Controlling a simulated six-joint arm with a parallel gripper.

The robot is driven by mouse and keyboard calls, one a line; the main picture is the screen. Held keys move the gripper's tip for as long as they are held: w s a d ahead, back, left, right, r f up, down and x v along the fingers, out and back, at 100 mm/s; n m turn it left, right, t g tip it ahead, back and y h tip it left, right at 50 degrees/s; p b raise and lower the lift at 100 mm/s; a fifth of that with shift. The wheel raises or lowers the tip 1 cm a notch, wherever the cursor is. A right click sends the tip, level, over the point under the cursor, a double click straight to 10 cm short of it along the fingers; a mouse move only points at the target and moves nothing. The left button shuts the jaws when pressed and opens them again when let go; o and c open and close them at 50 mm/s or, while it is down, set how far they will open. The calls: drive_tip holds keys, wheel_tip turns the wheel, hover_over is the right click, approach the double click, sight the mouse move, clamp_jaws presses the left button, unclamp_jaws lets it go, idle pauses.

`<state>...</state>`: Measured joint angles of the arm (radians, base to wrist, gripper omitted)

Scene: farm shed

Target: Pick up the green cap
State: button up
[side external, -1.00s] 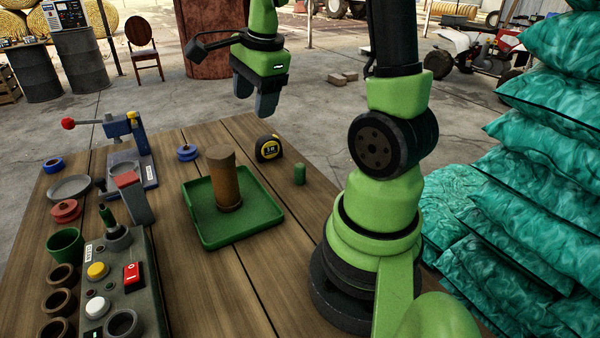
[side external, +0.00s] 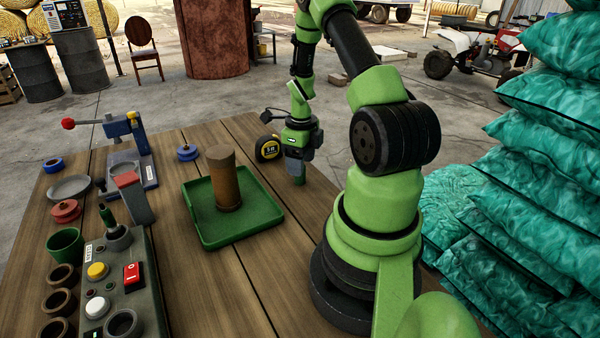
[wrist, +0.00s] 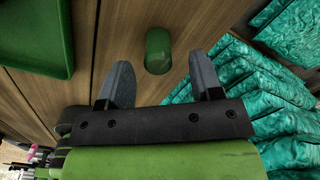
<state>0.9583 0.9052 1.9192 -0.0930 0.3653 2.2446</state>
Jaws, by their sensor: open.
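The green cap (side external: 299,181) stands on the wooden table, to the right of the green tray. It also shows in the wrist view (wrist: 158,50) as a rounded green cylinder, just beyond the fingertips and roughly centred across the gap. My gripper (side external: 293,170) points down over the cap, and in the side view its fingers partly hide it. In the wrist view my gripper (wrist: 160,63) has its two grey fingers apart with nothing held between them.
A green tray (side external: 246,233) with a brown cylinder (side external: 222,178) stands to the left of the cap. A control box (side external: 130,285) and a blue vise (side external: 135,160) are farther left. Teal sacks (side external: 540,200) are stacked at right.

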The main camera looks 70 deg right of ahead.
drive_tip(key=shift+w+f, duration=0.1)
drive_tip(key=shift+f, duration=1.85)
drive_tip(key=c, duration=1)
drive_tip(key=shift+r, duration=0.1)
